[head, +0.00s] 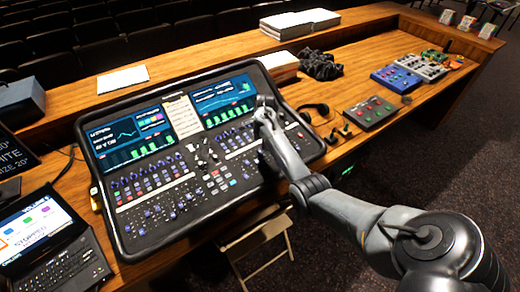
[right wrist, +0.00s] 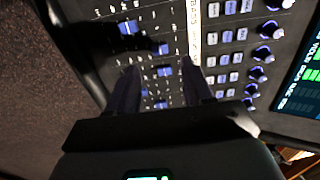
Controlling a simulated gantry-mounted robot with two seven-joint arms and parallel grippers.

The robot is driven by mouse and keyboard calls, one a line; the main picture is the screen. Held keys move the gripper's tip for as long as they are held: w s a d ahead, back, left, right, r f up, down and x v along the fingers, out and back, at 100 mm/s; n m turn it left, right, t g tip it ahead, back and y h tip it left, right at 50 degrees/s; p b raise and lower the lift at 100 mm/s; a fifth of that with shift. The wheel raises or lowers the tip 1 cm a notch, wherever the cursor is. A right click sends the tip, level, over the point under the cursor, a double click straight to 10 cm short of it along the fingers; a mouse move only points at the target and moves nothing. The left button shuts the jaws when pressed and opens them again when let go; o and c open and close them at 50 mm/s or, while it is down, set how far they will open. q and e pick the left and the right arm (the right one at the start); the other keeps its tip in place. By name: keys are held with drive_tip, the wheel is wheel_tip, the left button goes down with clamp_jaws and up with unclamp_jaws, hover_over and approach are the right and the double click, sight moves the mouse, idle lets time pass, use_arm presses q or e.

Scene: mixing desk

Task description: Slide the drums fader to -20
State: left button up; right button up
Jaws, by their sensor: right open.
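The mixing desk (head: 183,165) lies tilted on the wooden counter, with two lit screens along its top. My right gripper (head: 263,158) is low over its right-hand fader section. In the right wrist view the two dark fingers (right wrist: 159,68) stand apart, with nothing held. Several blue fader caps (right wrist: 163,48) show there, some of them between and just beyond the fingers. My left gripper is not in view.
A laptop (head: 50,245) stands at the lower left. A red-buttoned box (head: 368,112), a blue pedal (head: 396,78) and a dark cloth (head: 320,65) lie to the right. Paper stacks (head: 300,22) stand behind. Blue buttons and knobs (right wrist: 263,54) border the faders.

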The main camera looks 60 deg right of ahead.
sight(260, 152)
drive_tip(key=shift+w+f+b, duration=0.15)
drive_tip(key=shift+f+b, duration=0.05)
drive_tip(key=shift+f, duration=1.3)
drive_tip(key=shift+w+f+b, duration=0.15)
drive_tip(key=shift+f+b, duration=0.05)
drive_tip(key=shift+f, duration=1.25)
drive_tip(key=shift+d, duration=0.1)
clamp_jaws()
